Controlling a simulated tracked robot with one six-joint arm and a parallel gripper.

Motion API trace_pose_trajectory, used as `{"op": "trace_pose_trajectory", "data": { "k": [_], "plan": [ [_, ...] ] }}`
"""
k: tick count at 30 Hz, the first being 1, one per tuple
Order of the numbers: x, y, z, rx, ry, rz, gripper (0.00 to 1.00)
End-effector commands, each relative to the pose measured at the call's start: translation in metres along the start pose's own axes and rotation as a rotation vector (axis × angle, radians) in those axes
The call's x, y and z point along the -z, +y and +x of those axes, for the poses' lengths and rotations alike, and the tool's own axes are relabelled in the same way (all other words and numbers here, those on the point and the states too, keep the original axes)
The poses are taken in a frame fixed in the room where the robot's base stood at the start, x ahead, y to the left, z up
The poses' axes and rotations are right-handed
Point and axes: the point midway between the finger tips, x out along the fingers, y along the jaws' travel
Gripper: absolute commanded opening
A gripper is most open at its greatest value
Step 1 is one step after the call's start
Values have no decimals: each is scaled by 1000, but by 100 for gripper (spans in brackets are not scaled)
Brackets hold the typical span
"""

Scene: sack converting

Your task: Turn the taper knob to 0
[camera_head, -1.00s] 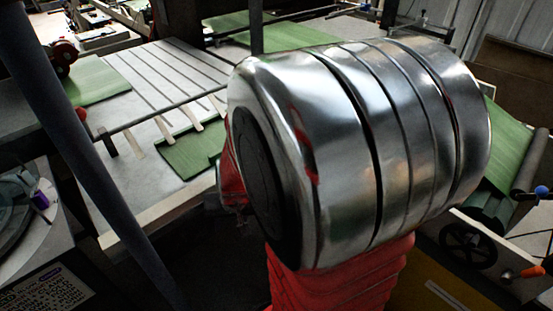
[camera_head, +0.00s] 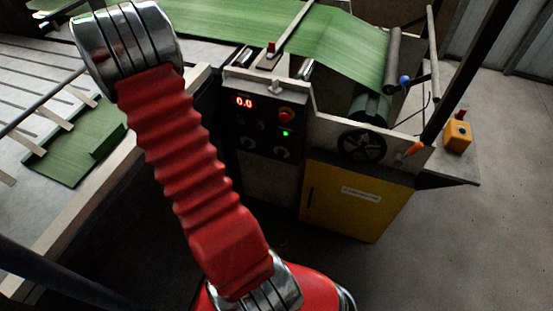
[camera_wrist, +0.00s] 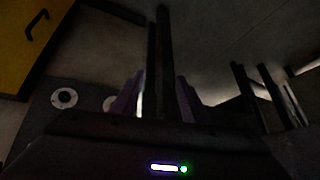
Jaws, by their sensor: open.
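The control panel (camera_head: 262,126) stands at the middle of the head view, with a red 0.0 display. Two pale round dials, the left one (camera_head: 247,142) and the right one (camera_head: 281,153), sit low on it; their markings are too small to read, and I cannot tell which is the taper knob. The wrist view is dark. It shows a pale ringed dial (camera_wrist: 64,98) at left and another (camera_wrist: 110,103) partly hidden beside a finger. My gripper (camera_wrist: 158,98) is open, its purplish fingers apart; no knob shows between them. The head view does not show it.
A red-topped button (camera_head: 286,114) and green light (camera_head: 286,132) are on the panel. A black handwheel (camera_head: 361,146) and yellow cabinet (camera_head: 356,199) stand to its right. Green sheet (camera_head: 335,40) runs above. Floor at right (camera_head: 460,240) is clear.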

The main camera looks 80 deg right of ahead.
Motion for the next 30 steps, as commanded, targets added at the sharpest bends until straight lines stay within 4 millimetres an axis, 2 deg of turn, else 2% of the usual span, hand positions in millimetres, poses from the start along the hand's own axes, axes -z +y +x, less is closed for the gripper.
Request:
{"op": "trace_pose_trajectory", "data": {
  "k": [3, 9, 15, 18, 23, 30],
  "plan": [
    [11, 35, 17, -73, 99, 58, 41],
    [28, 94, 30, -200, 279, 123, 41],
    [39, 152, 25, -329, 456, 144, 41],
    [42, 173, 20, -378, 523, 140, 41],
    [46, 187, 13, -415, 581, 133, 41],
    [47, 188, 12, -418, 589, 132, 41]
  ]
}}
